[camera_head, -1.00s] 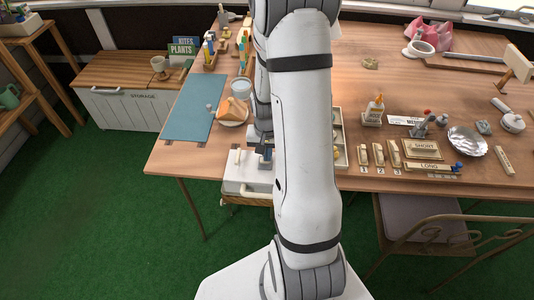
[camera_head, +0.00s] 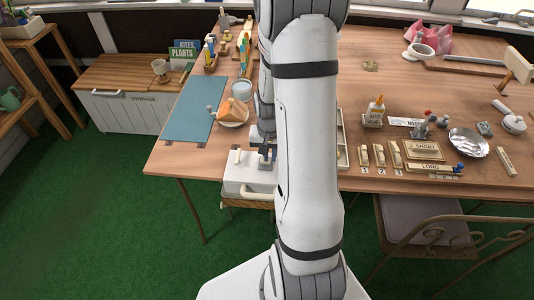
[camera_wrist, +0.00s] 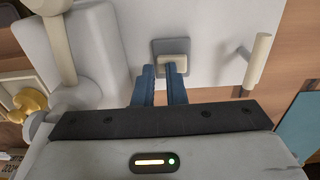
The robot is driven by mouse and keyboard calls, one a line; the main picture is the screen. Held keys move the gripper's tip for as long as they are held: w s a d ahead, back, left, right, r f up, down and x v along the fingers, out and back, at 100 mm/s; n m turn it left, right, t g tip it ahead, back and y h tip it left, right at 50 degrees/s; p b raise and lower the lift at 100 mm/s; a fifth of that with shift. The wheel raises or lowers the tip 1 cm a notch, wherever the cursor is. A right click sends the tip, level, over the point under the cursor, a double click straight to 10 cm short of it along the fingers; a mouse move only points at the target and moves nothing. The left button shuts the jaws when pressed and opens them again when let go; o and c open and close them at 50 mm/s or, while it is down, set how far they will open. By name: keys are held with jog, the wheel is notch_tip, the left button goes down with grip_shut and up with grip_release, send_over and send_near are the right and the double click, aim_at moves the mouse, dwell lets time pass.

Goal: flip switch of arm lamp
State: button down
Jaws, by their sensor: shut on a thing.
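The white box-like body of the arm lamp (camera_head: 250,172) stands at the table's front edge in the head view. In the wrist view, its pale top (camera_wrist: 215,50) carries a small cream switch (camera_wrist: 173,62) on a grey plate. My gripper (camera_wrist: 162,70) has its blue fingers at the switch, shut on it with a narrow gap between them; the exact contact is hard to see. In the head view my gripper (camera_head: 267,154) is mostly hidden by my arm.
A blue mat (camera_head: 190,105) and a plate with an orange wedge (camera_head: 230,112) lie behind the lamp body. A divided tray (camera_head: 342,140) is right of my arm, partly hidden.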

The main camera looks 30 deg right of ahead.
jog(key=shift+s+f, duration=0.5)
jog(key=shift+f, duration=0.25)
jog(key=shift+a, duration=0.1)
jog(key=shift+w+a+r, duration=0.15)
jog(key=shift+w+a, duration=0.25)
jog(key=shift+a, duration=0.1)
notch_tip(320, 180, up, 15)
jog(key=p, duration=0.3)
jog(key=shift+w+d, duration=0.25)
jog(key=shift+d, duration=0.1)
jog(key=shift+r, duration=0.15)
